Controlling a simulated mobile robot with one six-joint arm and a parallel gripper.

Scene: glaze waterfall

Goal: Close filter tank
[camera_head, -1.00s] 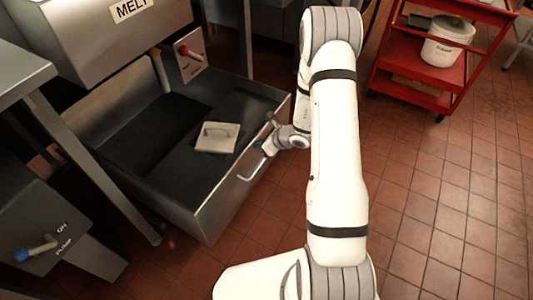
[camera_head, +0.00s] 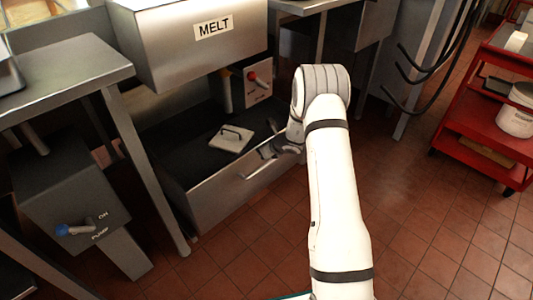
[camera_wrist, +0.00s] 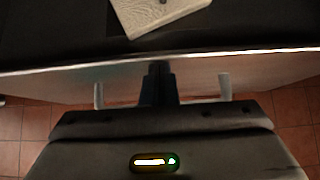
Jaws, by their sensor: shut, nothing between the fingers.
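The filter tank (camera_head: 215,197) is a steel drawer-like pan with a dark inside, low under the unit labelled MELT. It is partly out, with part of its inside open to view. A pale square plate with a handle (camera_head: 231,140) lies in it and shows at the top of the wrist view (camera_wrist: 158,12). The tank's front bar handle (camera_head: 258,169) faces me. My gripper (camera_head: 266,152) is at the tank's front by this handle. In the wrist view my shut fingers (camera_wrist: 158,72) point at the front panel between the two handle posts. Contact with the panel is unclear.
A steel table (camera_head: 60,75) and a blue-handled pump box (camera_head: 75,215) stand left. A red cart (camera_head: 480,130) stands right. Tiled floor (camera_head: 430,240) is clear in front.

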